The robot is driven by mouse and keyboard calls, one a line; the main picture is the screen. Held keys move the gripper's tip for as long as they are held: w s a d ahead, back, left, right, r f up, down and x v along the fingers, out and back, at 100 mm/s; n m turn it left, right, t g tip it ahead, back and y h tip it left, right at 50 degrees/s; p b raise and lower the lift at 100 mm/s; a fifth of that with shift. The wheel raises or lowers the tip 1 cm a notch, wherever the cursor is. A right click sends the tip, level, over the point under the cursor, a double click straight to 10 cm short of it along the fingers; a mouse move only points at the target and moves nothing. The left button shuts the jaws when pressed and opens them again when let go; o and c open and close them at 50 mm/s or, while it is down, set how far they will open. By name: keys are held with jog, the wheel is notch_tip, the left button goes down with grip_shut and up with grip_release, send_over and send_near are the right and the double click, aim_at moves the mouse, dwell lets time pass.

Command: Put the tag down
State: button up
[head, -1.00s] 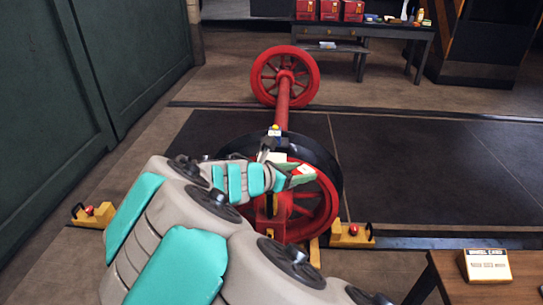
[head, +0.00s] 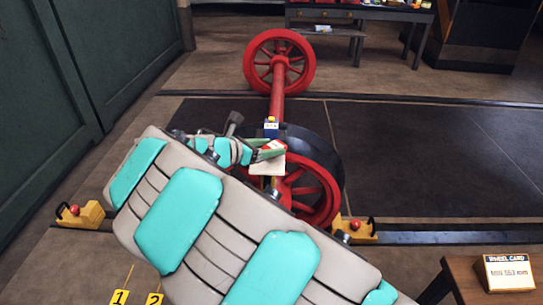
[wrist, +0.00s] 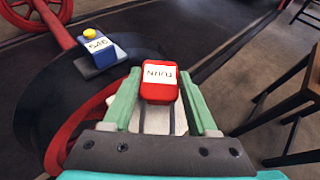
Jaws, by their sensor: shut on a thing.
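The tag also shows in the head view (head: 272,147), in front of the near wheel's upper part. A pale piece (wrist: 157,117) shows below the tag between the fingers; I cannot tell whether it touches the tag. The near red wheel (head: 322,192) with a black rim is partly hidden by my arm.
A blue gauge (wrist: 98,50) with a number label and yellow button sits on the black rim, left of the tag. Yellow chocks (head: 355,230) stand beside the wheel. A wooden table (head: 462,278) with a wheel card (head: 508,272) is at lower right. The dark floor right is clear.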

notch_tip(320, 180, down, 2)
jog(key=shift+f+b, duration=0.1)
jog(key=shift+b, duration=0.5)
jog(key=o, duration=1.3)
jog(key=shift+o, duration=0.2)
